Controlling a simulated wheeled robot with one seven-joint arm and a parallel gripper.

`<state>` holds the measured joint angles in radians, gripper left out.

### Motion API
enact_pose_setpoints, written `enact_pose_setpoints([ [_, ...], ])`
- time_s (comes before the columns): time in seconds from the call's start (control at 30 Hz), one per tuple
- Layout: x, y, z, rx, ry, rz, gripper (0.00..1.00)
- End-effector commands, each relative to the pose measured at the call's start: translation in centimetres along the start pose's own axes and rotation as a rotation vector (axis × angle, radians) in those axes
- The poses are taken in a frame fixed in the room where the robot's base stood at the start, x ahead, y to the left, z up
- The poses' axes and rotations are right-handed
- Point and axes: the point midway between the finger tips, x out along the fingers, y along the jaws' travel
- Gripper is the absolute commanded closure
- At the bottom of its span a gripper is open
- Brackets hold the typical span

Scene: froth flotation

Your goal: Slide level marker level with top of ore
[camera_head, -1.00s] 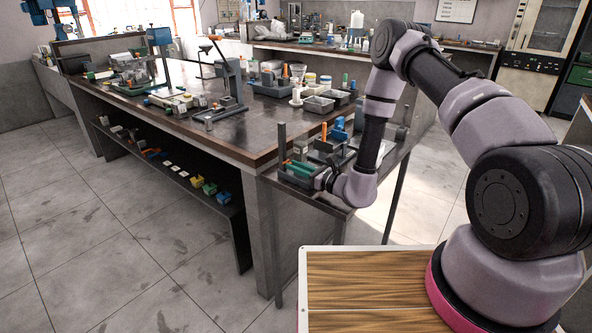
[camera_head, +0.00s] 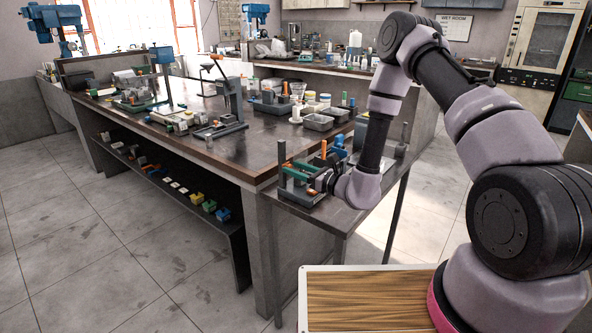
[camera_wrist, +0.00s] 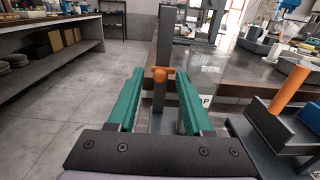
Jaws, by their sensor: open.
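A grey upright post (camera_wrist: 180,25) stands at the left end of the small side table; it also shows in the head view (camera_head: 282,155). An orange piece (camera_wrist: 160,73), probably the level marker, sits at the post in the wrist view. My gripper (camera_wrist: 159,80) is open, with its two teal fingers on either side of the orange piece and a gap showing on both sides. In the head view my gripper (camera_head: 299,172) reaches toward the post from the right. I cannot make out the ore or its top in either view.
A grey block with an orange rod (camera_wrist: 290,90) stands right of my gripper. The large dark workbench (camera_head: 180,150) adjoins the small table (camera_head: 335,212) and holds trays and a stand (camera_head: 225,100). Open floor (camera_head: 90,240) lies to the left.

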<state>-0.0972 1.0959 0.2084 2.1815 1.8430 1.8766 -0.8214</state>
Motion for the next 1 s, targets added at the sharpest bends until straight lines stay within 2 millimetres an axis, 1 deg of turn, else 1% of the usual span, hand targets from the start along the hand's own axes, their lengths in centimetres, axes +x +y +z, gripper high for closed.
enact_pose_setpoints([
  [0.07, -0.1, 0.0, 0.0, 0.0, 0.0, 0.0, 0.49],
  [0.17, -0.8, -0.1, -0.1, 0.001, 0.001, -0.001, 0.49],
  [0.27, -2.4, -0.1, -0.1, 0.002, 0.003, -0.002, 0.49],
  [0.5, -7.3, -0.1, -0.1, 0.004, 0.002, -0.004, 0.49],
  [0.63, -9.4, -0.1, -0.1, 0.002, 0.002, -0.003, 0.49],
  [0.8, -10.7, -0.1, 0.0, 0.001, 0.001, -0.002, 0.49],
  [1.0, -10.8, 0.0, 0.0, 0.001, 0.0, 0.0, 0.49],
])
